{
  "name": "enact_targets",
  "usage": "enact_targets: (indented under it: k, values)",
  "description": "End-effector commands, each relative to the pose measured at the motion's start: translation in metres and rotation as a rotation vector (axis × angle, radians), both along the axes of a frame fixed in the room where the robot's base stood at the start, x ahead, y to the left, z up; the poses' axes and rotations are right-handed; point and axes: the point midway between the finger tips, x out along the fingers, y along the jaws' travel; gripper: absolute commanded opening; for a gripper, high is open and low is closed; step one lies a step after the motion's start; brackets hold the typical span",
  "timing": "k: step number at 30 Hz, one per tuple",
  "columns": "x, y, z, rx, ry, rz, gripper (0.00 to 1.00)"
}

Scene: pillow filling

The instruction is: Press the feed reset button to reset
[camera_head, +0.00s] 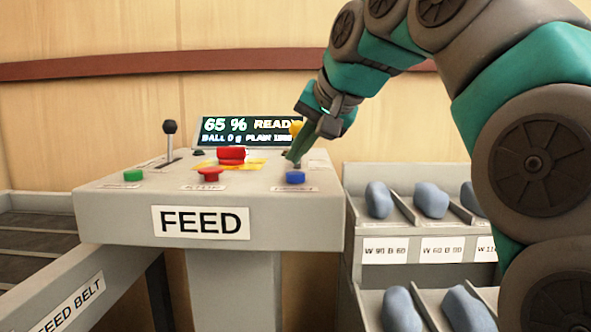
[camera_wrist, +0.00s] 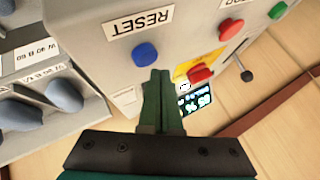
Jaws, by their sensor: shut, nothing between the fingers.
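The feed console (camera_head: 110,208) stands in the middle of the head view with a "FEED" sign on its front. The blue button (camera_head: 295,178) is at the right front of its top. In the wrist view the blue button (camera_wrist: 145,54) sits beside a "RESET" label (camera_wrist: 138,22). My gripper (camera_head: 293,161) is shut and empty, pointing down over the right part of the console top, behind the blue button in the head view. In the wrist view the fingertips (camera_wrist: 160,74) appear close to the blue button, with a small gap in the picture; contact is not visible.
The console also carries red buttons (camera_head: 210,175), a green button (camera_head: 133,175), a lever (camera_head: 169,140) and a display (camera_head: 250,130) reading "65 % READY". A rack (camera_head: 375,223) with blue-grey pillows stands right. The feed belt (camera_head: 75,295) runs along the left.

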Motion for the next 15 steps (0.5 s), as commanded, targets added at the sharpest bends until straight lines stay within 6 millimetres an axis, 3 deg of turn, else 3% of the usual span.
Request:
enact_targets:
  k: [8,15]
  values:
    - [0.000,0.000,0.003,0.000,0.000,0.000,0.00]
    - [0.000,0.000,0.024,0.001,-0.002,-0.001,0.00]
